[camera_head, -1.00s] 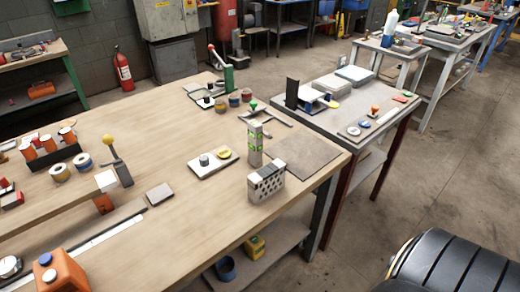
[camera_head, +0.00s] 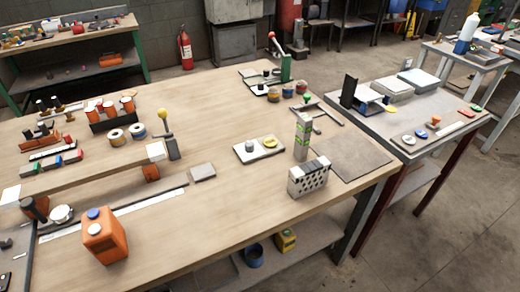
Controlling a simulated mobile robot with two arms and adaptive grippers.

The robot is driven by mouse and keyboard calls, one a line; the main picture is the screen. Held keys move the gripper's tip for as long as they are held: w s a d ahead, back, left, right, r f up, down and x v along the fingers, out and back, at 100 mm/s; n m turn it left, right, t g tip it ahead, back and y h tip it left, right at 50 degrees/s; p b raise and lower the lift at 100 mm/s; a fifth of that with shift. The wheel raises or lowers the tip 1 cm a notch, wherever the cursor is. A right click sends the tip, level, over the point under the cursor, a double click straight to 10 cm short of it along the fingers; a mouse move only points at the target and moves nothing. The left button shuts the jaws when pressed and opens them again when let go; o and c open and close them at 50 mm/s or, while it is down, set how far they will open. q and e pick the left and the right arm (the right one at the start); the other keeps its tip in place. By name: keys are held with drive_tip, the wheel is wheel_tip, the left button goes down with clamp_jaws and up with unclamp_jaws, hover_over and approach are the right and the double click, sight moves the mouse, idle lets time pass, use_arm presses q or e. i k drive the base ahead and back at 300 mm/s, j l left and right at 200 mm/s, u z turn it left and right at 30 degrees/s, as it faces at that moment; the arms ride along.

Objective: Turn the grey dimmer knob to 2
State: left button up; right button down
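A grey knob (camera_head: 250,145) stands on a white plate (camera_head: 259,156) on the wooden workbench, right of the picture's middle. A yellow round knob (camera_head: 270,141) is on the same plate, to its right. Any scale marks or pointer on the grey knob are too small to read. Neither of my grippers shows in the head view.
Right of the plate stand a post with green displays (camera_head: 303,137) and a perforated metal block (camera_head: 308,178). A yellow-ball lever (camera_head: 167,134) stands to its left. The wooden top (camera_head: 215,228) before the plate is clear.

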sight(249, 147)
drive_tip(key=i+l, duration=0.1)
drive_tip(key=l, duration=0.3)
drive_tip(key=i+l+z, duration=0.1)
drive_tip(key=l, duration=0.3)
drive_tip(key=i+l, duration=0.1)
drive_tip(key=l, duration=0.25)
drive_tip(key=l+z, duration=0.05)
